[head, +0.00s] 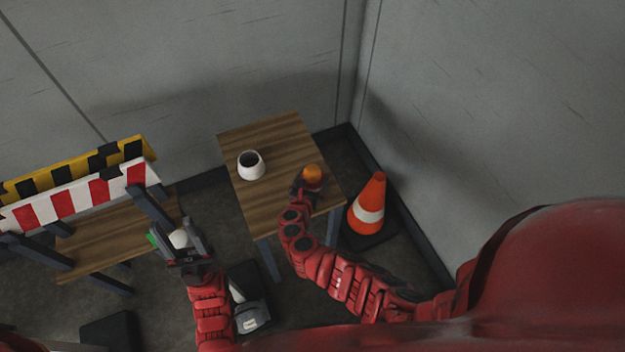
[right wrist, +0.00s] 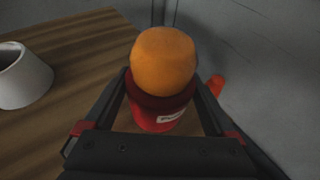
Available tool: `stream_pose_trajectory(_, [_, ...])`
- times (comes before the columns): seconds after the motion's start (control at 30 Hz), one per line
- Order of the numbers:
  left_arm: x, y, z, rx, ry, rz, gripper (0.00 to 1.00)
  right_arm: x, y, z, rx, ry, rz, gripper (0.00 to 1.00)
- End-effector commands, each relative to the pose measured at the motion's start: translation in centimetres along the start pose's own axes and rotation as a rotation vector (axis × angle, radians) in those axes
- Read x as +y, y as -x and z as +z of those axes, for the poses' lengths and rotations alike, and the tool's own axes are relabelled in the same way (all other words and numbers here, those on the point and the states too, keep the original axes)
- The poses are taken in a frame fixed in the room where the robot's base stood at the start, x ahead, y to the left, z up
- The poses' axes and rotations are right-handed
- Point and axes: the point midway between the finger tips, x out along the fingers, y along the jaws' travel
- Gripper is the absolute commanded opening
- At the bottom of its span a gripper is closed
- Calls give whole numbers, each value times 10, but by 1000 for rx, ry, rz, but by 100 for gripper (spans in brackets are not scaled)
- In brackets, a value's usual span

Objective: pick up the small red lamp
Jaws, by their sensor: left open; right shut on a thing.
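The small lamp has an orange dome on a red base with a pale label; it shows in the head view (head: 313,174) and large in the right wrist view (right wrist: 163,70). My right gripper (right wrist: 163,100) is shut on its red base, one finger on each side. In the head view my right gripper (head: 309,184) is at the right part of the wooden table (head: 265,138). I cannot tell whether the lamp touches the tabletop. My left gripper (head: 180,236) is open at the lower wooden table, with a small white rounded thing (head: 179,239) showing between its fingers.
A white cup-like pot (head: 251,165) stands on the table left of the lamp. An orange and white cone (head: 368,205) stands on the floor right of the table. Striped barriers (head: 85,198) stand at the left by the lower table (head: 95,240). Grey walls close the corner.

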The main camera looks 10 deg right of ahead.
Motion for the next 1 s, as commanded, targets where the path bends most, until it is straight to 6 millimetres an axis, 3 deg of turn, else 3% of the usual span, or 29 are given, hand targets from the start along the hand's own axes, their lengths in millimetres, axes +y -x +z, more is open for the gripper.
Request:
stream_pose_trajectory(0.37, [0, -1, 0, 0, 0, 0, 50, 0, 2, 8, -3, -1, 0, 14])
stream_pose_trajectory(0.6, [0, -1, 0, 0, 0, 0, 50, 0, 14, 34, -3, -2, 2, 14])
stream_pose_trajectory(0.77, [0, 10, 2, 0, 0, 0, 50, 8, 48, 18, 0, 0, 8, 14])
stream_pose_trajectory(1.0, [1, 27, 5, 0, 0, 0, 50, 17, 113, -2, 0, 0, 8, 14])
